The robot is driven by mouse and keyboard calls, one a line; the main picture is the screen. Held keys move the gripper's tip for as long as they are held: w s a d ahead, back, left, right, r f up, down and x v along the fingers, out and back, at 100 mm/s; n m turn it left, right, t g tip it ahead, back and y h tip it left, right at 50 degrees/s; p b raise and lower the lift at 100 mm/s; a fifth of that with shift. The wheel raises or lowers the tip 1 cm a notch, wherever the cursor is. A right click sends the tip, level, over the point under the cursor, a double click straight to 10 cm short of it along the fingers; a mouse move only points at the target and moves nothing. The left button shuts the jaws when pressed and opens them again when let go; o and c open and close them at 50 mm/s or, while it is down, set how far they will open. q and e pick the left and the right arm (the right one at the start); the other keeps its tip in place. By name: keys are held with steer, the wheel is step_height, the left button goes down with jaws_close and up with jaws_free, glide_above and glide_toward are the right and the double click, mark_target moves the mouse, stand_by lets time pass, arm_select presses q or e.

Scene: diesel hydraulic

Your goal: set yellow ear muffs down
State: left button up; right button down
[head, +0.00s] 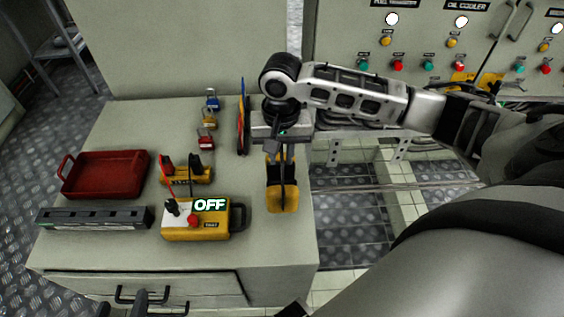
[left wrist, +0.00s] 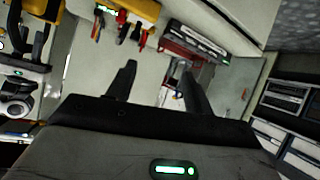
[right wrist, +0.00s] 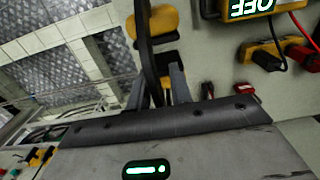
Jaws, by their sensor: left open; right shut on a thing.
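The yellow ear muffs (head: 283,200), with yellow cups and a dark band, are at the right end of the cabinet top. My right gripper (head: 281,147) points down and is shut on their band. In the right wrist view the band of the ear muffs (right wrist: 152,22) runs between the fingers (right wrist: 162,88). I cannot tell whether the cups touch the top.
On the cabinet top (head: 110,130) stand a red tray (head: 104,174), a grey strip (head: 95,217), a yellow tester (head: 195,220) marked OFF, a yellow holder (head: 187,175) and several padlocks (head: 206,139). A colourful flat item (head: 243,118) stands beside my right gripper.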

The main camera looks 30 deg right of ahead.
mark_target(281, 171)
steer(key=shift+w+d+f, duration=0.15)
steer(key=shift+d+f, duration=0.05)
steer(key=shift+f, duration=0.15)
arm_select(q)
steer(key=f, duration=0.1)
steer(key=f+b, duration=0.1)
steer(key=f, duration=0.1)
steer(key=shift+w+d, duration=0.35)
steer(key=shift+w, duration=0.05)
arm_select(e)
step_height(281, 171, down, 3)
steer(key=shift+w+d+f, duration=0.1)
arm_select(q)
steer(key=shift+r, duration=0.1)
arm_select(e)
steer(key=c, duration=1.4)
jaws_free()
steer(key=shift+f, duration=0.1)
arm_select(q)
steer(key=shift+a+r, duration=0.1)
steer(key=shift+r, duration=0.05)
arm_select(e)
steer(key=shift+o, duration=0.7)
